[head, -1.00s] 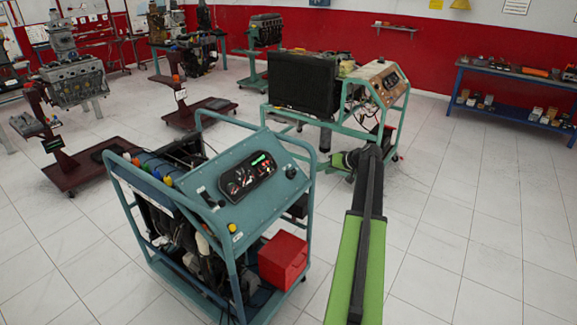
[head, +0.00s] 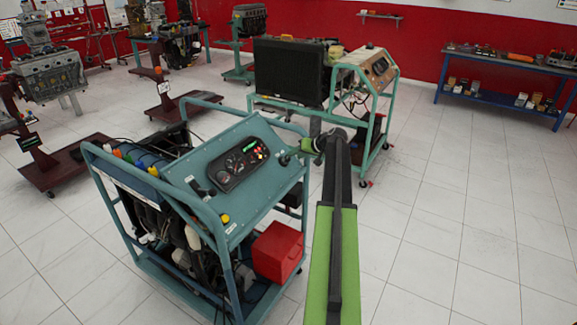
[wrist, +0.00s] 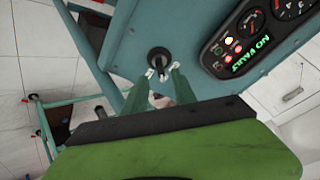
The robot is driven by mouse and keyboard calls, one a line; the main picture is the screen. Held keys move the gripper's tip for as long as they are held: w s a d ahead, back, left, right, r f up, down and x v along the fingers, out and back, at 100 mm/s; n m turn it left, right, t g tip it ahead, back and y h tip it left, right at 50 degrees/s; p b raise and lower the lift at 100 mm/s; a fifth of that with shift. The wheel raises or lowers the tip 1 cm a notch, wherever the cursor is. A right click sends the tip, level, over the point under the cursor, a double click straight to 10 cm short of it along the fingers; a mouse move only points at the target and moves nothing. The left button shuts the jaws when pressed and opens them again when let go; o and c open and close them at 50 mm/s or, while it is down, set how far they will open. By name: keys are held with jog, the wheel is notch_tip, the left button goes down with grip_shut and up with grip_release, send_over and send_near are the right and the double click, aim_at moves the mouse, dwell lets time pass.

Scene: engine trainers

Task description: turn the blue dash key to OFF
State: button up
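The teal engine trainer's dash panel (head: 205,165) stands left of my arm in the head view. A dark round key switch (wrist: 158,56) sits on the panel's right part. I see no clear blue on it, and its lower part is partly hidden by my fingers. My gripper (wrist: 163,72) is at the switch. Its two green fingers are apart, with pale tips on either side of a small dark piece below the round switch. Contact cannot be told.
A teal tube frame (head: 297,195) surrounds the panel, with a red box (head: 277,252) low on its right. A second trainer with a black radiator (head: 293,72) stands behind. A blue bench (head: 505,85) is at the back right. The floor at right is clear.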

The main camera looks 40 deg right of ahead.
aim_at(287, 159)
jog(key=b+x, duration=0.2)
jog(key=x, duration=0.4)
jog(key=shift+w+f+b, duration=0.1)
jog(key=shift+b, duration=0.3)
grip_shut()
jog(key=shift+w, duration=0.2)
jog(key=shift+s, duration=0.15)
